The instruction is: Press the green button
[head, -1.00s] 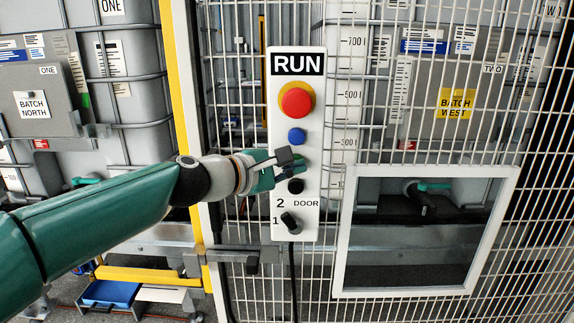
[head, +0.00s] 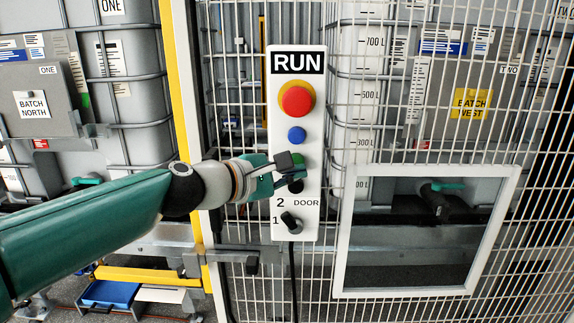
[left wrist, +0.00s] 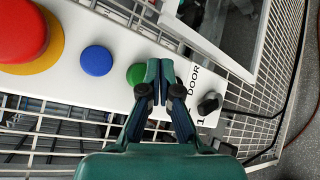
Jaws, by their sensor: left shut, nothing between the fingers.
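The green button (head: 298,157) is on a white control panel (head: 276,140) headed RUN, below a blue button (head: 297,136). My left gripper (head: 291,166) is in front of the panel and hides part of the green button. In the left wrist view, the green button (left wrist: 135,73) shows just left of the closed fingertips (left wrist: 160,70), partly covered by them. The left gripper is shut and empty. I cannot tell whether its tips touch the panel. My right gripper is not in view.
A red button (head: 296,101) on yellow is above the blue one. A black button (head: 296,186) and a DOOR switch (head: 291,222) are below. Wire mesh surrounds the panel. Behind it is a tote labelled BATCH WEST (head: 472,103); a BATCH NORTH tote (head: 34,105) is at left.

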